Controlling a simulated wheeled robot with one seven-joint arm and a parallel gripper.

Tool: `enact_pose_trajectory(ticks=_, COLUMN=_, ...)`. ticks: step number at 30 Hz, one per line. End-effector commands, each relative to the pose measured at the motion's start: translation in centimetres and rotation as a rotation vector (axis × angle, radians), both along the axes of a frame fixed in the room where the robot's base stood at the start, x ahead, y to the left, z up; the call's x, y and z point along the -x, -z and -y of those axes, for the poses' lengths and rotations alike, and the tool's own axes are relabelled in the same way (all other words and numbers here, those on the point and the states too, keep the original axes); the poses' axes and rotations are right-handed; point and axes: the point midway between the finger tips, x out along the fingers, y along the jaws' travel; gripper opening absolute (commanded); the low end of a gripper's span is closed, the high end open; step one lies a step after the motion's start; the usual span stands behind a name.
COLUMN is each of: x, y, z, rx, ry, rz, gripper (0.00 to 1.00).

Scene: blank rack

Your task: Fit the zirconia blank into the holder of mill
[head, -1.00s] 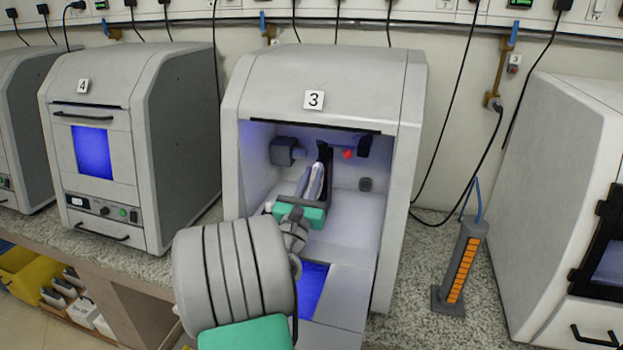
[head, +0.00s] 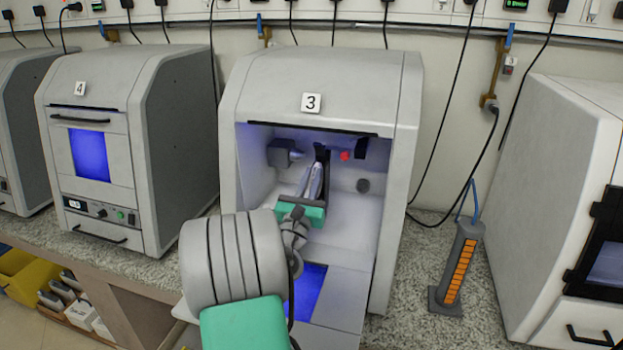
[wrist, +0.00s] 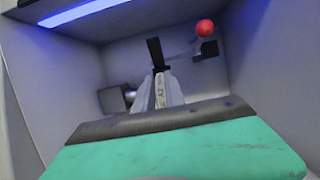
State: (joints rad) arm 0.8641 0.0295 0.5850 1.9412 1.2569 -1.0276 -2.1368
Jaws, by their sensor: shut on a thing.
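Mill 3 (head: 400,110) stands open, and my gripper (head: 312,182) reaches inside its lit chamber. In the wrist view my gripper (wrist: 162,90) is shut on the zirconia blank (wrist: 160,92), seen edge-on as a thin, pale upright strip with small dark lettering between the fingers. The dark holder (wrist: 155,54) shows just beyond the blank at the back of the chamber. In the head view the holder (head: 321,153) is partly hidden by the fingers. Whether the blank touches or sits in the holder cannot be told.
A red ball-shaped knob (wrist: 205,28) is right of the holder, on a dark arm. A grey spindle block (head: 281,152) is at the left. The chamber walls are close on both sides. Closed mill 4 (head: 180,130) stands left; an orange-striped post (head: 460,270) stands right.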

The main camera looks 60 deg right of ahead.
Motion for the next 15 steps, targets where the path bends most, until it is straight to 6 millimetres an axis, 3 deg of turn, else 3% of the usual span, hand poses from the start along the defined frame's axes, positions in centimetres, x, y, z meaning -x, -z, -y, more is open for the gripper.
enact_pose_trajectory(ticks=10, x=-0.10, y=0.10, z=0.83, rx=0.003, ry=0.000, rz=0.000, gripper=0.00)
enact_pose_trajectory(ticks=11, x=-0.10, y=0.12, z=0.82, rx=0.003, ry=0.000, rz=0.000, gripper=0.16)
enact_pose_trajectory(ticks=15, x=-0.11, y=0.16, z=0.79, rx=0.002, ry=0.000, rz=0.000, gripper=0.27)
